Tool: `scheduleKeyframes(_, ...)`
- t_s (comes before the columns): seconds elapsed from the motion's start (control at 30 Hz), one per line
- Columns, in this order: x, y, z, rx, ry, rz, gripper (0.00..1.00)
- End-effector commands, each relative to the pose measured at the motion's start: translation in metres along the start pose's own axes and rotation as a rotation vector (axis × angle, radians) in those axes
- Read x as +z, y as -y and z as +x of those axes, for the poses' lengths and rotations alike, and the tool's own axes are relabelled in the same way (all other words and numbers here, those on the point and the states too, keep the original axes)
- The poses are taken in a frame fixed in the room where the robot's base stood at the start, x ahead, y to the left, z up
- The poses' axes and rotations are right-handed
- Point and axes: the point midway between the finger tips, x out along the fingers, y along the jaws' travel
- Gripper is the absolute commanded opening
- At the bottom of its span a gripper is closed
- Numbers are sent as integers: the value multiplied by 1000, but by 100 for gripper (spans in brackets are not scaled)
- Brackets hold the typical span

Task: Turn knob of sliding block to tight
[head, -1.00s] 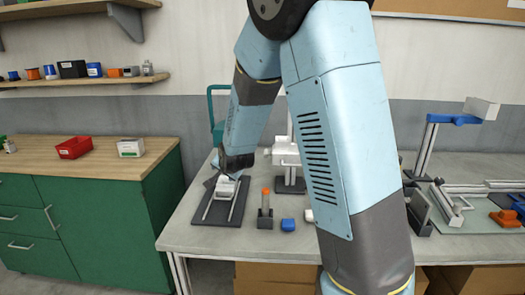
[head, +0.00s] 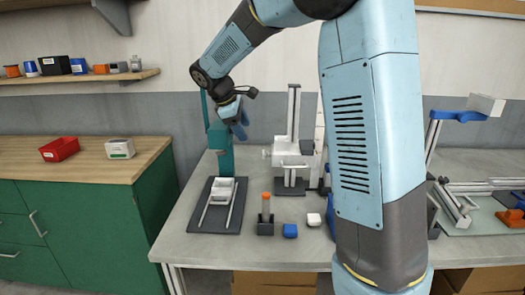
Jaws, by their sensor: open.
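A white block (head: 222,184) sits across two light rails on a dark base plate (head: 207,224) at the left of the grey bench. A white upright stand (head: 292,115) behind it to the right carries another white block (head: 288,148), with a small knob-like part (head: 266,153) sticking out on its left. I cannot tell which block the task names, or how tight any knob is. My gripper (head: 239,131) is open, in the air above the bench, near the teal column and left of the white stand. It looks empty, though its fingertips are small and dark.
A teal column (head: 219,150) rises behind the rail base. An orange-topped holder (head: 266,215), a blue piece (head: 290,231) and a small white piece (head: 313,219) stand at the front. My arm hides the bench's middle right. A blue-topped frame (head: 455,116) stands further right.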

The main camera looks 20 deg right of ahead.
Motion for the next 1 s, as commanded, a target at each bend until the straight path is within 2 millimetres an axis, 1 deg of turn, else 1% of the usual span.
scheduleKeyframes(0.07, 7, -4, -4, 3, 29, -33, 62)
scheduleKeyframes(0.13, 11, -6, -4, 3, 41, -46, 62)
scheduleKeyframes(0.27, 14, -7, 7, 1, 46, -47, 62)
scheduleKeyframes(0.37, 16, -7, 22, 0, 47, -45, 62)
scheduleKeyframes(0.8, 21, -8, 100, -4, 47, -39, 62)
scheduleKeyframes(1.0, 23, -9, 125, -2, 47, -36, 62)
